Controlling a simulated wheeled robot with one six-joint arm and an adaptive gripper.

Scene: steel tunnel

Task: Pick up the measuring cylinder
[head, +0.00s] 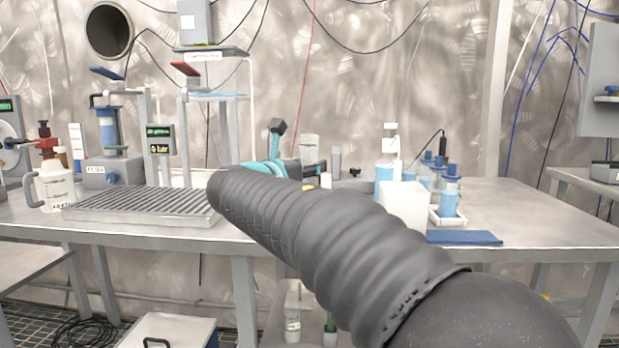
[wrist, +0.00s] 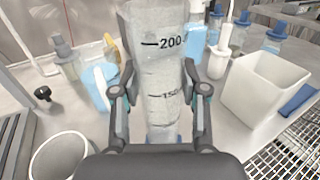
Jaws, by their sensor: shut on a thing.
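The measuring cylinder (wrist: 162,70) is a clear, upright-looking tube with dark marks reading 200 and 150, and it fills the middle of the wrist view. My gripper (wrist: 160,80) is shut on it, with one finger on each side. The cylinder's top is cut off by the picture edge, and its lower end is mostly hidden behind my gripper. I cannot tell whether it touches the table. In the head view my arm hides most of the area around my gripper, and I cannot make out the cylinder there for sure.
A white square container (wrist: 265,88) stands right of the cylinder, and a white round beaker (wrist: 62,158) stands at lower left. Blue-capped bottles (wrist: 240,30) stand behind. A ribbed metal tray (head: 145,205) lies on the steel table at left. A blue mat (head: 463,238) lies near the front edge.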

